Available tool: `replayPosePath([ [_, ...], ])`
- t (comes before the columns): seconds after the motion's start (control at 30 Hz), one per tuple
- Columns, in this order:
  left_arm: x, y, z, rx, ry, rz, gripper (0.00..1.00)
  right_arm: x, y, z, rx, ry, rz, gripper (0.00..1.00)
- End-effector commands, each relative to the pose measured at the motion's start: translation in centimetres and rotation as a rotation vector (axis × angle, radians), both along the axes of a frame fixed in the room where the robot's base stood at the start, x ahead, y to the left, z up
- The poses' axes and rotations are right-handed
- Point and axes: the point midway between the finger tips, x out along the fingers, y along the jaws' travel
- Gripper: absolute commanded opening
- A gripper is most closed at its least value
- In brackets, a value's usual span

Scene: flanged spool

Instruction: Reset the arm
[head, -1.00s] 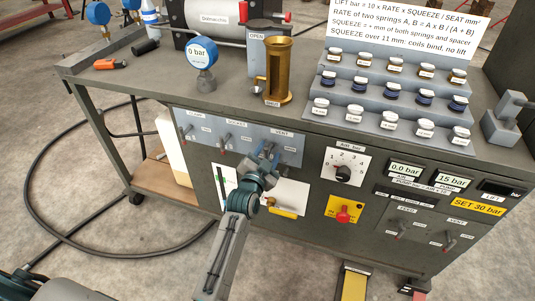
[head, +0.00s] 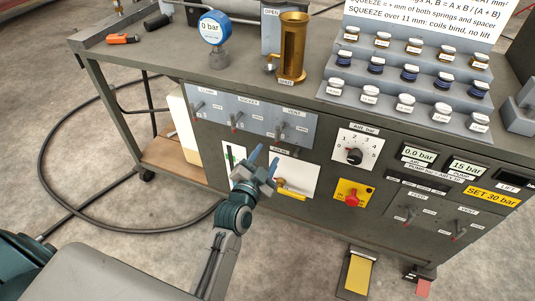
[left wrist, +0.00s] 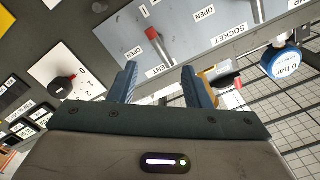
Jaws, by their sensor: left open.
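My left gripper (head: 265,158) is open and empty in front of the bench's front face, below the grey panel (head: 222,117) marked clamp, socket and vent. Its blue fingers point up toward the vent lever (head: 284,130), apart from it. In the left wrist view, the open fingers (left wrist: 159,74) stand on either side of the vent label, with a red-tipped lever (left wrist: 160,45) beyond them. My right gripper is not in view.
The dark workbench (head: 130,58) carries a brass cylinder (head: 292,50), a 0 bar gauge (head: 214,30) and a stepped rack (head: 395,90) of labelled jars. A black dial (head: 354,156) and a red knob (head: 351,198) sit right of the gripper. The floor at left is open, with a black hose (head: 45,150).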

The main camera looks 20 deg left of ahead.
Motion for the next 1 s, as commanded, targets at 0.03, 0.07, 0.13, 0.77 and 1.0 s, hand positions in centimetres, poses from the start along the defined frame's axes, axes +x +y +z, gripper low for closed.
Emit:
replayPosePath([
  [0.03, 0.0, 0.0, 0.0, 0.0, 0.0, 0.0, 0.44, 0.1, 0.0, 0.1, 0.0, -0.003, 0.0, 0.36],
  [0.07, 0.0, 0.0, 0.0, 0.0, 0.0, 0.0, 0.44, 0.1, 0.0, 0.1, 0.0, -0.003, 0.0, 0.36],
  [0.13, 0.0, 0.0, 0.0, 0.0, 0.0, 0.0, 0.44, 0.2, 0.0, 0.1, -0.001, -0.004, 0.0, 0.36],
  [0.77, -3.6, 0.4, -17.0, -0.143, 0.428, -0.003, 0.44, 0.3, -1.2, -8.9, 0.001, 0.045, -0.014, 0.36],
  [1.0, -14.1, 3.2, -31.9, -0.271, 0.837, 0.108, 0.44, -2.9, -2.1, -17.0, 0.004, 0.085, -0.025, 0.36],
])
